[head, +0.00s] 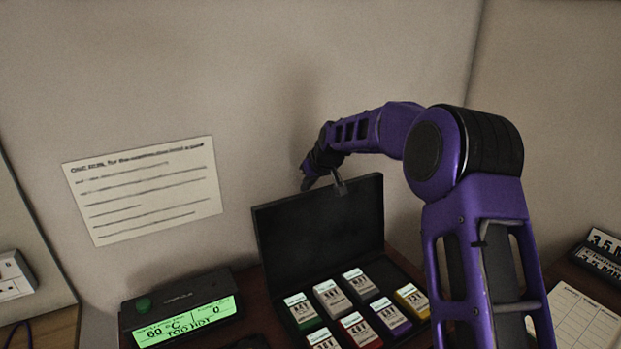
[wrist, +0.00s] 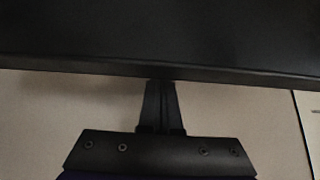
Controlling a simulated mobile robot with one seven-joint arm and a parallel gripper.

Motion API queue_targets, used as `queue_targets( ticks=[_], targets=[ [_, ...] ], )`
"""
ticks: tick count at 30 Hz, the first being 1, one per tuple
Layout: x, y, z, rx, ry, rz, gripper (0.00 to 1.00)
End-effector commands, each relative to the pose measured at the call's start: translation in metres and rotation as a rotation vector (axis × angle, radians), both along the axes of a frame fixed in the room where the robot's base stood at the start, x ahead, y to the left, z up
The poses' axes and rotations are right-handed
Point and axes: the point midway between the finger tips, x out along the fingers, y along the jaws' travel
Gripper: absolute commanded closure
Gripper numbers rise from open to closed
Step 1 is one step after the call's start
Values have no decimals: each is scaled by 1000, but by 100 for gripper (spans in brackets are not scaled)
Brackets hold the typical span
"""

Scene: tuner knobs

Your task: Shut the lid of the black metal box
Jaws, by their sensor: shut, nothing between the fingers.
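The black metal box stands on the dark desk with its lid (head: 320,230) raised upright, facing the front. Several small labelled packs in different colours sit in rows in the box's base. My gripper (head: 308,186) is at the lid's top edge, near its middle, in the head view; part of it is hidden by the wrist. In the wrist view my gripper (wrist: 160,86) is shut, its fingertips together and empty, at the edge of the dark lid (wrist: 160,40), which fills the top of the picture. I cannot tell whether the fingertips touch the lid.
A black device with a lit green display (head: 185,322) stands left of the box. A sheet of writing (head: 143,190) hangs on the wall behind. At the right are a paper form (head: 580,322) and black label plates (head: 602,250). My arm covers the box's right side.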

Motion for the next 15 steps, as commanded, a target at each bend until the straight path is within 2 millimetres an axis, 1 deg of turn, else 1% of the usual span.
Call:
queue_targets(
  ticks=[1,7,15],
  targets=[
    [-5,-5,3,-1,-4,-3,100],
    [-21,-15,3,-1,-3,-1,100],
    [-27,-19,3,-1,-3,-2,100]
  ],
)
